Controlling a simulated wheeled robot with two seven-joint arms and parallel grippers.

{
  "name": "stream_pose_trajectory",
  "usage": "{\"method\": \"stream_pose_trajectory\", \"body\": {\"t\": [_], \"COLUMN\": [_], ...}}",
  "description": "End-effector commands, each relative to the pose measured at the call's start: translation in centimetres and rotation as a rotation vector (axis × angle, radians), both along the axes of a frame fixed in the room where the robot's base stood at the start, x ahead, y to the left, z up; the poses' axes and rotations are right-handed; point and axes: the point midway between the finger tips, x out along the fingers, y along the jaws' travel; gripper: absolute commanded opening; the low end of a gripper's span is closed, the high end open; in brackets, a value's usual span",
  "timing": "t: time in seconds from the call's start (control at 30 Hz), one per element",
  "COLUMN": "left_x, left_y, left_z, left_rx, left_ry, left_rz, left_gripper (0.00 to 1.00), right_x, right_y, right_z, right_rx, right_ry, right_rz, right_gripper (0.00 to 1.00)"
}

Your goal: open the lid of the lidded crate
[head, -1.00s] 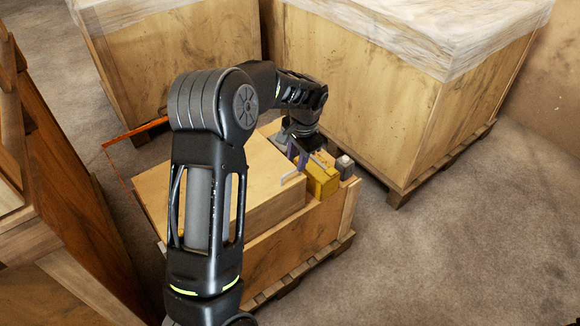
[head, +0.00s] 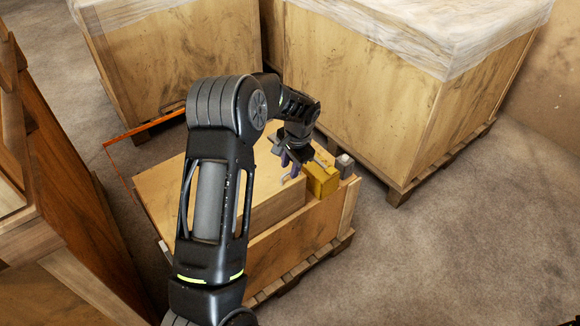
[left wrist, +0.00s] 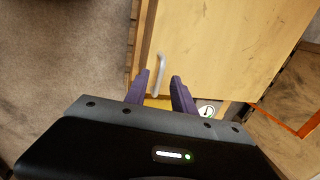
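The lidded crate shows in the head view as a pale wooden box with a flat lid (head: 262,190), partly hidden behind my left arm. A light grey bar handle (head: 289,178) stands at the lid's right side. My left gripper (head: 289,164) is just above this handle, with purple fingers pointing down. In the left wrist view the lid (left wrist: 225,45) fills the upper middle, and the handle (left wrist: 157,76) stands near its left edge. There the left gripper (left wrist: 161,78) is open, its fingertips apart on either side of the handle's lower part. Contact cannot be told. My right gripper is not in view.
A yellow box (head: 322,180) and a small grey object (head: 345,164) stand right of the lid. A large wrapped crate (head: 400,100) stands behind right, another (head: 185,50) behind left. A wooden structure (head: 60,180) is close on the left. Floor (head: 450,240) is clear at right.

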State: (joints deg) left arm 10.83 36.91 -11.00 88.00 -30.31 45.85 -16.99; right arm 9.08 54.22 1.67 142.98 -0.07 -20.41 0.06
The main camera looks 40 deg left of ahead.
Motion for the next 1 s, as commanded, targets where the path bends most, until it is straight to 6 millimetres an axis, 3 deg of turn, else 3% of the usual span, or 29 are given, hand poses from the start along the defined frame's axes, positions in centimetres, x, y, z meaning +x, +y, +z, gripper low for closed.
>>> {"method": "stream_pose_trajectory", "body": {"t": [0.37, 0.77, 1.0], "left_x": [0.07, 0.08, 0.08], "left_y": [0.21, 0.19, 0.19], "left_z": [-0.97, -0.94, -0.93], "left_rx": [0.000, 0.000, 0.000], "left_ry": [-0.001, -0.001, -0.001], "left_rz": [0.001, 0.001, 0.001], "left_gripper": [0.31, 0.00, 0.00], "right_x": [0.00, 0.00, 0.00], "right_y": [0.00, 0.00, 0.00], "right_z": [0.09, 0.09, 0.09], "right_rx": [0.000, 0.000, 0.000], "right_ry": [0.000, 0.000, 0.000], "right_rz": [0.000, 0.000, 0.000], "right_gripper": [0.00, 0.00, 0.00]}}
